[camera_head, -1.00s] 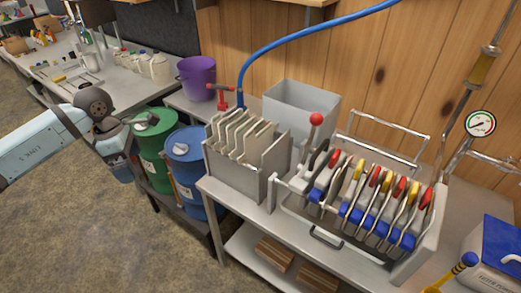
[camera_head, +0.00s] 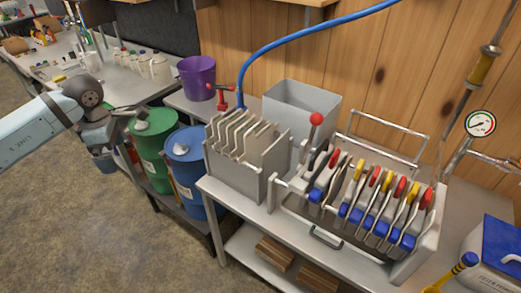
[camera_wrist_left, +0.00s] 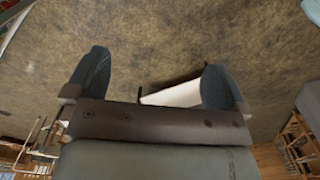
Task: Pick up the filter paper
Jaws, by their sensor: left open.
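Pale, flat sheets that look like the filter paper (camera_head: 240,132) stand upright in a grey slotted rack (camera_head: 233,172) on the metal bench, in the middle of the head view. My left gripper (camera_head: 104,160) hangs to the left of the rack, beside the green drum and well apart from the sheets. In the left wrist view its two dark fingers (camera_wrist_left: 157,80) are spread with nothing held between them. A white panel shows beyond the right finger, too partly hidden to name. My right gripper is in neither view.
A filter press (camera_head: 365,205) with red, yellow and blue handled plates stands right of the rack. A grey bin (camera_head: 300,110) is behind. Green (camera_head: 152,150) and blue (camera_head: 186,165) drums stand left of the bench. A purple bucket (camera_head: 196,77) and red clamp (camera_head: 222,97) are near.

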